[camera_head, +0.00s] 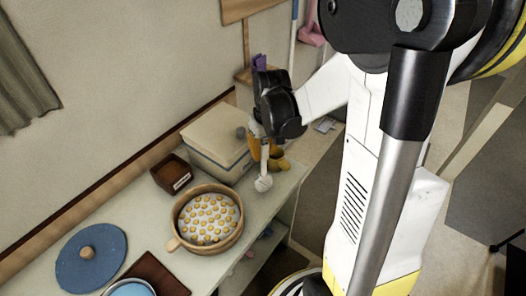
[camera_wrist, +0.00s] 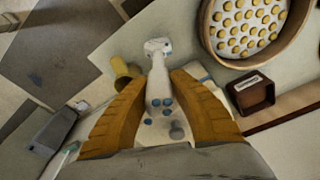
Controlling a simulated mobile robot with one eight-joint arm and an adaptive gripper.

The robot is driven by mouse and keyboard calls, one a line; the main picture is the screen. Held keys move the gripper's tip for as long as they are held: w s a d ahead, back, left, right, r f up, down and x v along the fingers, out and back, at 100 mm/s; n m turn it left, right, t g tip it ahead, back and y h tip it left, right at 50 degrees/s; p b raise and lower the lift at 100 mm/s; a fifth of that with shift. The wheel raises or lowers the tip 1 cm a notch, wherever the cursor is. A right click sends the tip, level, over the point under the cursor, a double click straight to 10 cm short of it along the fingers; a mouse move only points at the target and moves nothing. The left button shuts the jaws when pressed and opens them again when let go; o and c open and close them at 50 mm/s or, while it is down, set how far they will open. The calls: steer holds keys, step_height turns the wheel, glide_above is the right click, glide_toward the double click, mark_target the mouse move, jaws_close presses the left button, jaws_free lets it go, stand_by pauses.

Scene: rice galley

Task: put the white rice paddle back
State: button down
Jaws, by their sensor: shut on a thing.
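The white rice paddle (camera_head: 264,170) is held in my gripper (camera_head: 262,146), hanging roughly upright with its pale rounded end low over the right end of the counter. In the wrist view the paddle (camera_wrist: 158,62) runs between the two orange fingers of my gripper (camera_wrist: 160,80), which are shut on it. Several blue spots show between the fingers; I cannot tell whether they are on the paddle or on something beneath. I cannot tell whether the paddle's lower end touches the counter.
A cream box (camera_head: 219,140) stands close left of my gripper. A small brown labelled box (camera_head: 172,173) and a wooden tub (camera_head: 172,242) of white food with yellow pieces are further left. A yellow object (camera_head: 281,163) is close beside the paddle. A blue lid (camera_head: 76,240) lies far left.

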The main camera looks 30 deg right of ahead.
steer(key=shift+f, duration=0.35)
steer(key=c, duration=1.2)
jaws_free()
step_height(320, 180, up, 12)
steer(key=s, duration=0.1)
steer(key=shift+s, duration=0.4)
